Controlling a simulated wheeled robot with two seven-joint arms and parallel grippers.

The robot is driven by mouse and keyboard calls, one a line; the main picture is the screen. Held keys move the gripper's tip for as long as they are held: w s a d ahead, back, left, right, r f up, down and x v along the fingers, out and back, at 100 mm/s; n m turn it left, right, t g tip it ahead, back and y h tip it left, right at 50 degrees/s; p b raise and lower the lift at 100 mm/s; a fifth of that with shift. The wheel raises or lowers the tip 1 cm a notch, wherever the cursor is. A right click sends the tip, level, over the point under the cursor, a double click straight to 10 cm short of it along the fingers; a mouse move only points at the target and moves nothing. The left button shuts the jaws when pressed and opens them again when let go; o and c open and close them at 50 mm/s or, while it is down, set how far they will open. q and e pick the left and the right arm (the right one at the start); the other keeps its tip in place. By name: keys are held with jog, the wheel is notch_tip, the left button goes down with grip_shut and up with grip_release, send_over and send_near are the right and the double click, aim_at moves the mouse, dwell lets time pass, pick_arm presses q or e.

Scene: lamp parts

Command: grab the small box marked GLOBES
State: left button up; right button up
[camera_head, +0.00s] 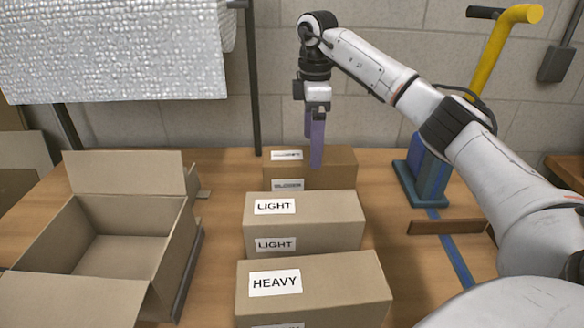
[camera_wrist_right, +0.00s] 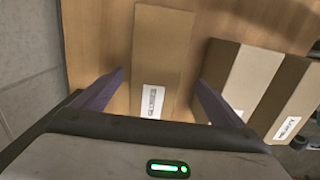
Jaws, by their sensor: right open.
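The small cardboard box marked GLOBES (camera_head: 335,169) stands at the back of a row of boxes on the table; its label print is hard to read in the head view. The box also shows in the right wrist view (camera_wrist_right: 160,50), with its label facing up. My right gripper (camera_head: 313,152) points down over this box, its purple fingers partly covering it. In the right wrist view the gripper (camera_wrist_right: 158,82) is open, with one finger to each side of the box and nothing held. Whether the fingertips reach below the box top, I cannot tell. My left gripper is out of view.
A box marked LIGHT (camera_head: 325,217) stands just in front, then a larger box marked HEAVY (camera_head: 340,285). An open, empty carton (camera_head: 62,238) is at the left. At the right are a blue stand (camera_head: 427,172) with a yellow post and a brown strip (camera_head: 446,227).

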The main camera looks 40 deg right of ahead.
aim_at(308, 172)
jog(key=f, duration=0.4)
jog(key=shift+w, duration=0.25)
jog(key=shift+w+f+p, duration=0.15)
jog(key=shift+f+p, duration=0.3)
jog(key=shift+f, duration=2.65)
jog(key=c, duration=1.7)
jog(key=shift+w+r, duration=0.1)
jog(key=shift+r, duration=0.05)
jog(key=shift+c, duration=0.7)
